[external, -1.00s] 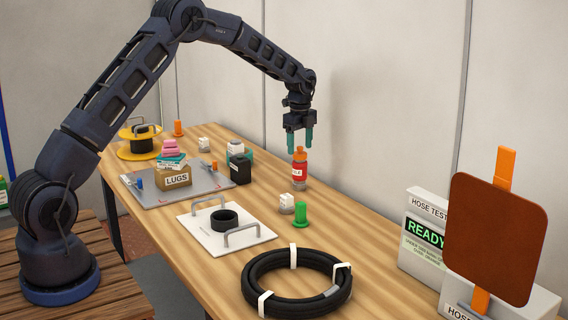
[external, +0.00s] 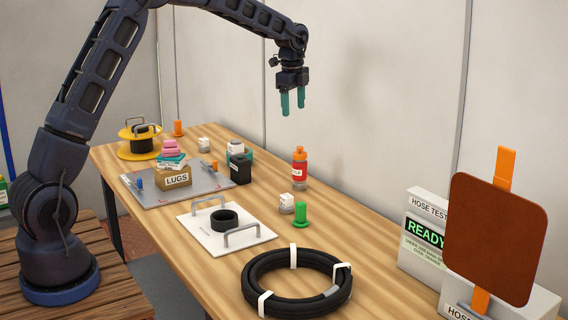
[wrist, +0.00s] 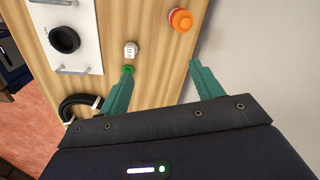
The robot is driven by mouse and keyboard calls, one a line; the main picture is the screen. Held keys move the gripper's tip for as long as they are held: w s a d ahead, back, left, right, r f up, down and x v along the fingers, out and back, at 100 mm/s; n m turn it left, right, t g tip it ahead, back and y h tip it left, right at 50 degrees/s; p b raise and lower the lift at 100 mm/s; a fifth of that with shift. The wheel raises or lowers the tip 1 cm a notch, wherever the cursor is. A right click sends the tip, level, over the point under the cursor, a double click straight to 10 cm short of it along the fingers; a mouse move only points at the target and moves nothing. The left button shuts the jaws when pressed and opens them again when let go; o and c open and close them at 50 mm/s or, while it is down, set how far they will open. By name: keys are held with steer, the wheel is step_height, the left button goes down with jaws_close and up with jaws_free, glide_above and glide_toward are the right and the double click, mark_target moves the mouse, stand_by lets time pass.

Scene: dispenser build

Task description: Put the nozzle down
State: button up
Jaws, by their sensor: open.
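A red bottle-shaped piece with an orange top and a white label (external: 300,170) stands upright on the table near its wall-side edge. Its round orange top shows at the top of the wrist view (wrist: 181,20). A small green flanged piece (external: 301,215) stands upright nearer the camera; its green top also shows beside the left finger in the wrist view (wrist: 128,69). No readable label says which piece is the nozzle. My gripper (external: 293,103) is open and empty, well above the red and orange piece and clear of it. Nothing is between its teal fingers in the wrist view (wrist: 161,68).
A small white-topped block (external: 287,203) stands by the green piece. A white plate with handles and a black ring (external: 200,236), a black hose coil (external: 258,271), a grey tray with a LUGS box (external: 150,199) and a black container (external: 240,170) occupy the wooden table (external: 350,235).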

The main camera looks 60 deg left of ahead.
steer(key=s+d+r+n+t, duration=0.1)
steer(key=s+d+r+n, duration=0.1)
steer(key=s+d+r, duration=0.45)
steer(key=s+d+r+n, duration=0.15)
steer(key=s+r, duration=0.25)
steer(key=s, duration=0.6)
steer(key=s+d+r+n+t, duration=0.1)
steer(key=s+d+r+n, duration=0.2)
steer(key=s+r, duration=0.45)
steer(key=s+d+f+n, duration=0.1)
steer(key=s+f+n, duration=0.1)
steer(key=s, duration=0.8)
steer(key=s+d+f+n+t, duration=0.1)
steer(key=s+d+f+n, duration=0.1)
steer(key=s, duration=0.8)
steer(key=s+d+f+n+t, duration=0.1)
steer(key=s+d+f+n, duration=0.1)
steer(key=s, duration=0.8)
steer(key=shift+f+n, duration=0.4)
steer(key=shift+n, duration=0.15)
steer(key=shift+d, duration=0.1)
